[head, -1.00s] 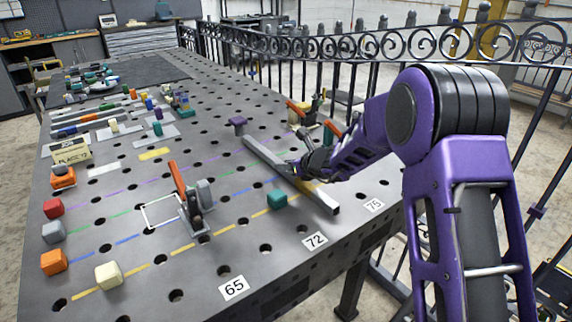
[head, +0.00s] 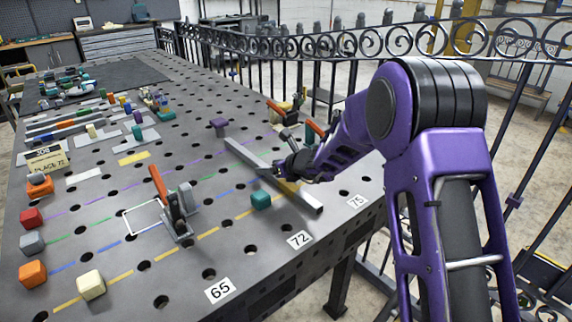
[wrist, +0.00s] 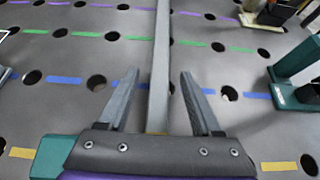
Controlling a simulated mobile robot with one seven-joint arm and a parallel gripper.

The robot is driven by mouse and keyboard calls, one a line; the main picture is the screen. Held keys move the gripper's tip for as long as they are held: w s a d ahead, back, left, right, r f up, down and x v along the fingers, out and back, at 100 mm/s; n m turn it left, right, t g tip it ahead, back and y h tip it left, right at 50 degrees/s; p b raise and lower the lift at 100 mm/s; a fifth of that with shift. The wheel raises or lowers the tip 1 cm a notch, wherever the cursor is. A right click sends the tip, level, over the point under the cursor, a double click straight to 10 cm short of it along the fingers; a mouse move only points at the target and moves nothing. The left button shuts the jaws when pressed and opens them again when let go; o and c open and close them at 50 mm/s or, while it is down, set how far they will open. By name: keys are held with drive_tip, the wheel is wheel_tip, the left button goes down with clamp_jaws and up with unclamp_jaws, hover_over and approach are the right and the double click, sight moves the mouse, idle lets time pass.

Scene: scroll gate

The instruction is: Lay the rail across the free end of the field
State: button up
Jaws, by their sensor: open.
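The rail (head: 306,199) is a long grey square bar lying on the perforated table across the coloured dashed lines. Its near end is by the label 72 (head: 299,239). My gripper (head: 283,168) is over the rail's middle. In the wrist view the rail (wrist: 161,45) runs up the picture between the two fingers of my gripper (wrist: 160,76), which stand apart with a gap on each side. Whether the fingers reach down beside the rail is unclear. The dashed lines, purple, green, blue and yellow, run across the field. A card (head: 47,160) reads "PLACE 72".
A teal block (head: 261,200) stands left of the rail's near part. A purple block (head: 218,125) stands near its far end. A red-handled clamp (head: 171,205) stands left; others are right of the rail. Several blocks, including a red one (head: 31,218), line the left. An iron fence borders the right.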

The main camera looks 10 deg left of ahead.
drive_tip(key=p+v, duration=0.1)
drive_tip(key=v, duration=1.5)
drive_tip(key=shift+s+d+r+p, duration=0.1)
drive_tip(key=shift+d+r+p, duration=0.1)
drive_tip(key=shift+p, duration=0.1)
